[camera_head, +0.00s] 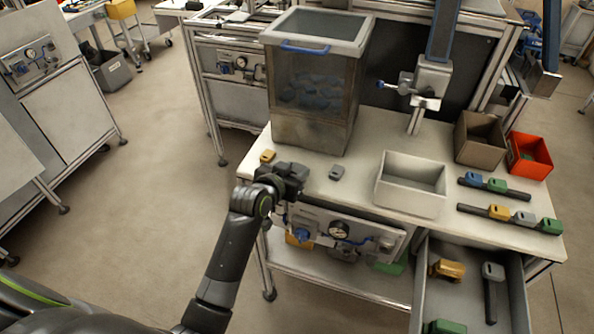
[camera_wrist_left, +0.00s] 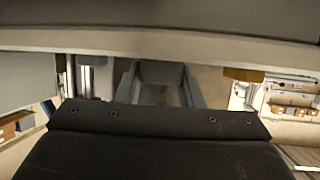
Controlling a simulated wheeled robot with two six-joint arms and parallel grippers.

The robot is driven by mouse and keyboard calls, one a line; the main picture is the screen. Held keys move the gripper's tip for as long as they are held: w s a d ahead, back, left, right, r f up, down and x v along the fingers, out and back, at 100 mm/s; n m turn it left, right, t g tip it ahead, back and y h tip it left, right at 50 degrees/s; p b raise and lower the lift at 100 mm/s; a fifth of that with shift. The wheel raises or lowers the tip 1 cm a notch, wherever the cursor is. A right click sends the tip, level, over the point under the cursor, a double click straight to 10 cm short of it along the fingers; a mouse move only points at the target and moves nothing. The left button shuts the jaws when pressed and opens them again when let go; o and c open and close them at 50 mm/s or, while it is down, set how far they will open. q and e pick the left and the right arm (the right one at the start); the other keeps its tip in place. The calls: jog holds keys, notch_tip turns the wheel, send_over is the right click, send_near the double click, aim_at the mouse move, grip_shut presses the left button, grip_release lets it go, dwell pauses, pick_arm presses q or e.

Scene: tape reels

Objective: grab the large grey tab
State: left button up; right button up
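A grey tab (camera_head: 337,172) lies on the white tabletop, right of my left gripper and apart from it. Another grey tab sits on a dark bar (camera_head: 525,218) at the right of the table, and a grey piece with a long dark stem (camera_head: 491,275) lies in the open drawer. I cannot tell which is the large one. My left gripper (camera_head: 293,176) is over the table's front left edge; its fingers are too dark to tell open from shut. The left wrist view shows a dark gripper body, with no grey tab clearly visible. My right gripper is not in view.
A yellow tab (camera_head: 267,156) lies just behind my left gripper. A tall clear bin (camera_head: 315,90) stands at the back, an empty white tray (camera_head: 411,184) in the middle. A brown box (camera_head: 480,137) and a red box (camera_head: 530,155) stand at the right. The open drawer (camera_head: 418,285) juts out in front.

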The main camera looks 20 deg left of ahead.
pick_arm(q)
jog(key=c, duration=0.3)
